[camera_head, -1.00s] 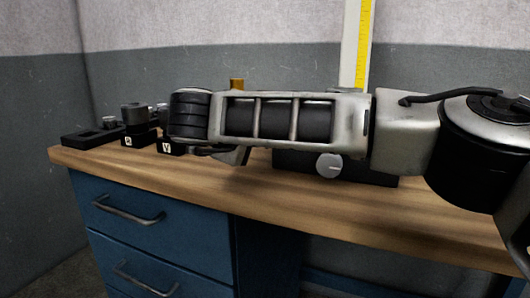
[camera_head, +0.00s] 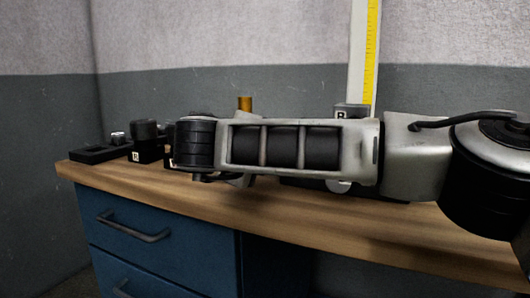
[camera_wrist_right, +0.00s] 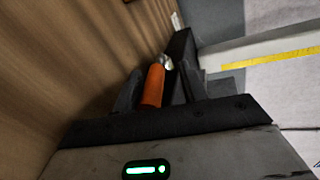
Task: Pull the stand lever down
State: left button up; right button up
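The stand has a pale upright column with a yellow scale (camera_head: 371,50), and it rises behind my right arm. The column and scale also show at the right of the right wrist view (camera_wrist_right: 285,57). An orange lever grip (camera_wrist_right: 153,87) with a silver end lies between the fingers of my right gripper (camera_wrist_right: 157,88). The fingers look apart around it; contact is unclear. In the head view an orange-brown cylinder (camera_head: 245,103), seemingly the same grip, pokes up behind my forearm. My left gripper is not in view.
The wooden bench top (camera_head: 300,220) carries black blocks (camera_head: 145,140) and a flat dark tray (camera_head: 90,155) at its left end. A blue drawer cabinet (camera_head: 170,255) stands below. A grey wall is behind. The front of the bench top is clear.

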jog(key=v, duration=1.6)
jog(key=shift+p, duration=0.4)
jog(key=shift+d, duration=0.1)
